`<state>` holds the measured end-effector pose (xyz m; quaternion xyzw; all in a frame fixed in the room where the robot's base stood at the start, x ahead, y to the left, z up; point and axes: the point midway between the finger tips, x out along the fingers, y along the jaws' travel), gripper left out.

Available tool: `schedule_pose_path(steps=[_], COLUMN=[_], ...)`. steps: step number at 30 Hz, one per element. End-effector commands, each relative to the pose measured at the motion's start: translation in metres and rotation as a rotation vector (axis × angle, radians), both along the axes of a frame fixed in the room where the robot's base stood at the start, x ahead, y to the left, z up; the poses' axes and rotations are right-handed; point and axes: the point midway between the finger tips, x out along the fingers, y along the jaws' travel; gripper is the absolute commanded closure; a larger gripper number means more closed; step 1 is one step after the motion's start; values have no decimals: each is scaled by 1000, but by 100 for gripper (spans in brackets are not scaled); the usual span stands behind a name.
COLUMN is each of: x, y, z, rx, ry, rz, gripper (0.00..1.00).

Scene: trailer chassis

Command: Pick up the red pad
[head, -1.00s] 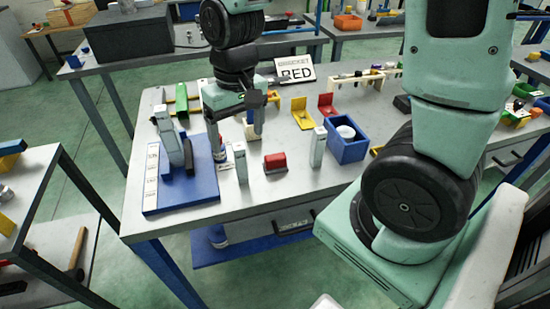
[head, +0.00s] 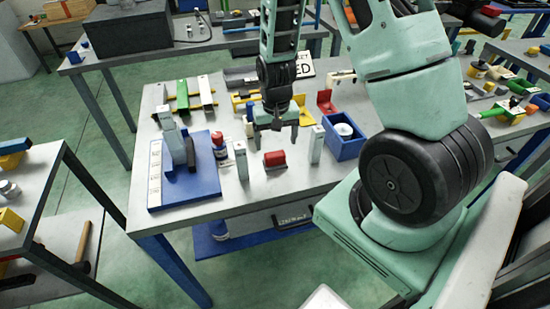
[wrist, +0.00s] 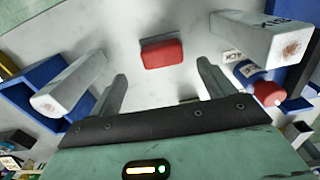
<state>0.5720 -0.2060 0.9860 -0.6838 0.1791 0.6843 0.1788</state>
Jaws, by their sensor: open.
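The red pad (head: 274,157) is a small red block lying on the grey workbench (head: 300,185), between two upright grey posts. It also shows in the wrist view (wrist: 162,53), ahead of the fingers and roughly midway between them. My gripper (head: 276,138) is open and empty, pointing down just behind and above the pad. In the wrist view its two fingers (wrist: 160,84) stand apart with nothing between them. I cannot tell the exact height of the fingertips over the bench.
Grey posts stand left (head: 240,160) and right (head: 317,143) of the pad. A blue box (head: 345,150) with a white round item is further right. A blue base (head: 205,187) with a grey upright and a red-capped bottle (head: 220,150) are at left. The bench front is clear.

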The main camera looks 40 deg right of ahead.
Motion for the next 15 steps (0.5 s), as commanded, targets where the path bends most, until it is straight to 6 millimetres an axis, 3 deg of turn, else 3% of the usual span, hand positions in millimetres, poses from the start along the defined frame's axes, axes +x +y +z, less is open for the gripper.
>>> schedule_pose_path(steps=[8,15], x=[-1,-2], y=[2,4], z=[-14,-42], rx=[1,2], ry=[2,3], rz=[1,0], gripper=[18,18])
